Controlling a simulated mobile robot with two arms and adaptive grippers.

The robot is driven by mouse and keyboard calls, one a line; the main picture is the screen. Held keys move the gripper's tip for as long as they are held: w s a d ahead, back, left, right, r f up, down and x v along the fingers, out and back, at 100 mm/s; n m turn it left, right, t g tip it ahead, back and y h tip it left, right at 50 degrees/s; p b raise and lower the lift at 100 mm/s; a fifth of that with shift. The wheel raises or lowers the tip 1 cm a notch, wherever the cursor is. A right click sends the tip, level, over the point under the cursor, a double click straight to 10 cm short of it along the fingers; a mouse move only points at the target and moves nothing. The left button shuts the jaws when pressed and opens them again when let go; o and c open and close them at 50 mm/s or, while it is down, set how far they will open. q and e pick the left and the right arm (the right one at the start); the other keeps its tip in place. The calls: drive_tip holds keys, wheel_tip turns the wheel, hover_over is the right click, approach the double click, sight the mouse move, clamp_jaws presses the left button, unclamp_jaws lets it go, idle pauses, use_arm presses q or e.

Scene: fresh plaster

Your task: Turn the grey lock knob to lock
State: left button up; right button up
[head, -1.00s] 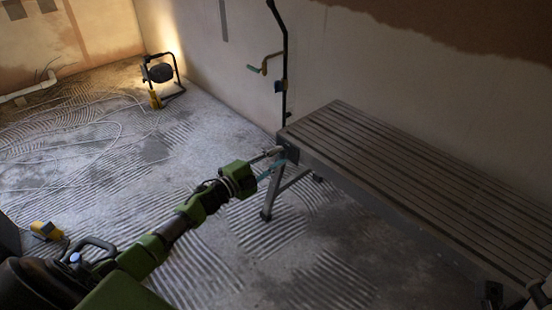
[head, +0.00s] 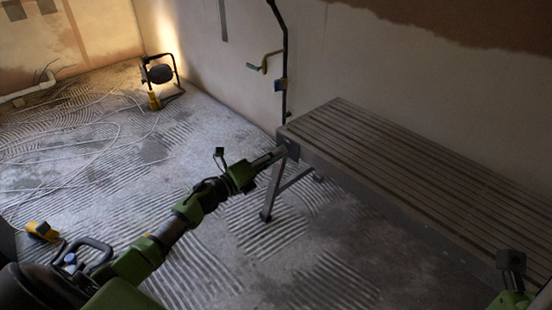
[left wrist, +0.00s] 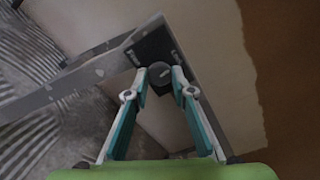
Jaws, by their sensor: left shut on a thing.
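The grey lock knob (left wrist: 160,73) is a small round knob on a dark plate (left wrist: 152,48) at the end of the work platform's frame. In the left wrist view it sits between the fingertips of my left gripper (left wrist: 160,85). The teal and grey fingers are shut on its two sides. In the head view my left gripper (head: 276,156) reaches the near left corner of the platform and hides the knob there. The knob's turn position is too dark to read. Part of my right gripper (head: 511,290) shows at the lower right; its fingers cannot be made out.
The slatted platform (head: 400,180) stands along the wall, its leg (head: 268,205) below the corner. A black pole with a crank handle (head: 264,63) is at the wall behind.

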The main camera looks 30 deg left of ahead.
use_arm(q)
drive_tip(key=shift+f+m, duration=0.15)
drive_tip(key=shift+m, duration=0.35)
drive_tip(key=o, duration=1.1)
drive_tip(key=v, duration=1.2)
drive_tip(key=shift+d, duration=0.1)
